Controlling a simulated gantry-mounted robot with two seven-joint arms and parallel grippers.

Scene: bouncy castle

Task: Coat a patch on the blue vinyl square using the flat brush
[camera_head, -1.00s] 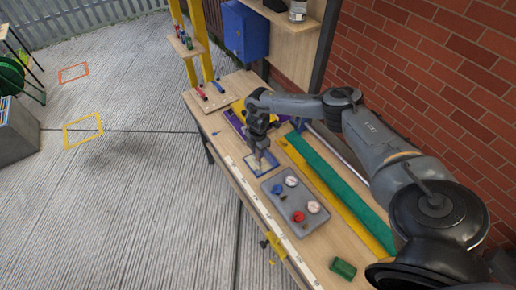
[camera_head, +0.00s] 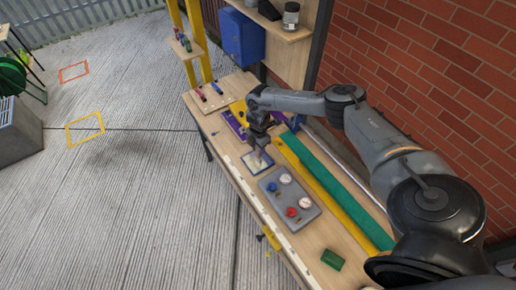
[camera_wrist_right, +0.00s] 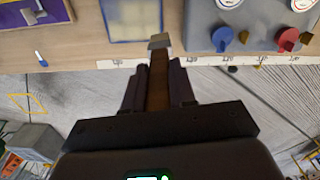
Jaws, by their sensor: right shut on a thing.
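The blue vinyl square (camera_head: 249,170) lies flat on the workbench, with a pale area over its middle and a blue border. In the right wrist view the square (camera_wrist_right: 107,38) is at the top centre, partly cut off. My right gripper (camera_head: 259,147) is above the square, pointing down. In the wrist view it (camera_wrist_right: 158,82) is shut on the brown handle of the flat brush (camera_wrist_right: 158,65). The brush's light end is by the square's lower right corner in that view; I cannot tell whether it touches. My left gripper is not in view.
A grey tray (camera_head: 285,213) with red and blue knobs and white dials lies beside the square. Green and yellow strips (camera_head: 340,190) run along the wall side. A green block (camera_head: 333,260) sits at the near end. A white measuring strip (camera_head: 258,208) lines the bench's open edge.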

